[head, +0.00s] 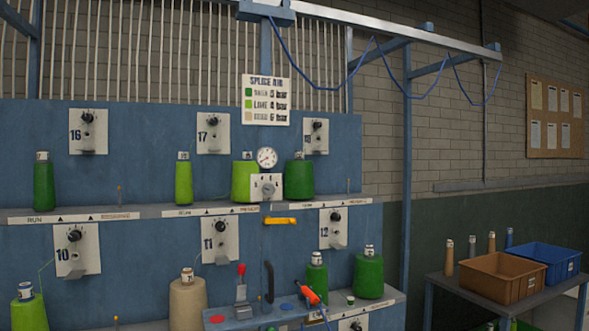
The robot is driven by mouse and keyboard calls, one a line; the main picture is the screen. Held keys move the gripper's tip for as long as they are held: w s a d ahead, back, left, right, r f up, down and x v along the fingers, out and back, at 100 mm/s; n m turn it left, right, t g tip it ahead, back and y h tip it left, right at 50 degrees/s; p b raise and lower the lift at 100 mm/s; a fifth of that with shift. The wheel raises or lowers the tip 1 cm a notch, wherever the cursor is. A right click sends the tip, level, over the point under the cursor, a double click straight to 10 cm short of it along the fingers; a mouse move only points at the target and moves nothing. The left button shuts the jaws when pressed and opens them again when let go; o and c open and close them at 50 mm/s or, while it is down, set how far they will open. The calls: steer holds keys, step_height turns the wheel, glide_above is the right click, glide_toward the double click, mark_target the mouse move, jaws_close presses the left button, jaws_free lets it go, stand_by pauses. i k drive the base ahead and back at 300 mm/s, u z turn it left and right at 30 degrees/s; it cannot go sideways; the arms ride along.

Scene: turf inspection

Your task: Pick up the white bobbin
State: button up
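I see no plainly white bobbin in the head view. The palest one is a beige yarn cone (188,304) with a white-labelled top, standing at the lower front of the blue frame. Its base is cut off by the picture's bottom edge. Small white tube tops show on the green cone (43,186) at left, the lime cone (183,181), and other green and lime cones on the shelves. My gripper is not in view.
A blue fixture (255,316) with a red knob and black handle stands at bottom centre. At right, a table (448,289) holds a brown crate (503,290), a blue crate (570,262) and several upright tubes. A blue hose hangs overhead.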

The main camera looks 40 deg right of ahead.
mark_target(351, 299)
steer(key=z, duration=0.85)
steer(key=k, duration=0.95)
steer(key=i, duration=0.8)
